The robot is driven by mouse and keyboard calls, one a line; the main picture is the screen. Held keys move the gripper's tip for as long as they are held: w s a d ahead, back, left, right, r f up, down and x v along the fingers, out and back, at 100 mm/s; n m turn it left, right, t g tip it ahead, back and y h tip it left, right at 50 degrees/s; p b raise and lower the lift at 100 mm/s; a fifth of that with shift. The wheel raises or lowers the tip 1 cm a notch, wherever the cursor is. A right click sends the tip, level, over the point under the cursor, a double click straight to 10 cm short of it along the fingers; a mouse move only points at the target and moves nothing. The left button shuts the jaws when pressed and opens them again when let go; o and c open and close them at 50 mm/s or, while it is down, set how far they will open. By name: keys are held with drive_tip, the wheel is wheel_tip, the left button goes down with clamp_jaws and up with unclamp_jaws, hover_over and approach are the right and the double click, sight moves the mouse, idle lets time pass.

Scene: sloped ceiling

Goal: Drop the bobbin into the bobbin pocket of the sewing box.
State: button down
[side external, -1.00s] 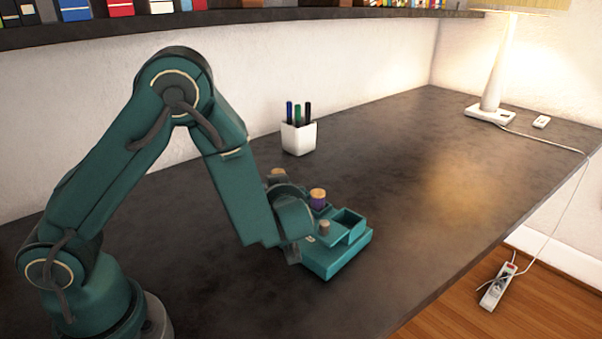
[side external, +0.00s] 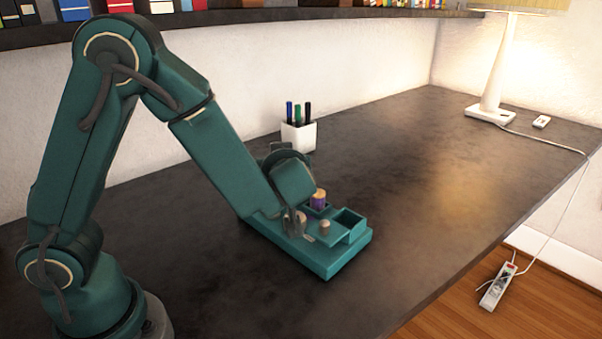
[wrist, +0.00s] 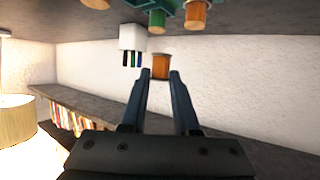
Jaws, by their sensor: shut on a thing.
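The teal sewing box (side external: 330,262) lies on the dark desk, its raised open compartment (side external: 350,217) at the right end. My gripper (side external: 297,222) is low over the box's left part in the side view. In the wrist view my gripper (wrist: 160,75) is shut on a small copper-orange bobbin (wrist: 161,66) at its fingertips. In the side view the fingers partly hide the bobbin. A purple spool (side external: 319,199) with a tan top stands in the box behind a small brown peg-like piece (side external: 325,227). I cannot tell which compartment is the bobbin pocket.
A white pen cup (side external: 299,136) stands behind the box. In the wrist view, orange (wrist: 196,14) and green (wrist: 157,19) spools show at the top edge. A lamp (side external: 492,85) stands far right. The desk right of the box is clear.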

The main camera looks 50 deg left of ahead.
drive_tip(key=w+d+r+m+t+h, duration=0.2)
drive_tip(key=w+d+m+t+h, duration=0.15)
drive_tip(key=d, duration=0.35)
drive_tip(key=w+d+r+m+t+h, duration=0.25)
drive_tip(key=d+m+h, duration=0.2)
drive_tip(key=d, duration=0.25)
wheel_tip(320, 180, down, 6)
drive_tip(key=shift+s+f+y, duration=0.15)
drive_tip(key=shift+f+y, duration=0.05)
drive_tip(key=shift+y, duration=0.1)
drive_tip(key=shift+a, duration=0.1)
drive_tip(key=c, duration=0.6)
unclamp_jaws()
drive_tip(key=v, duration=0.5)
drive_tip(key=shift+s+r, duration=0.1)
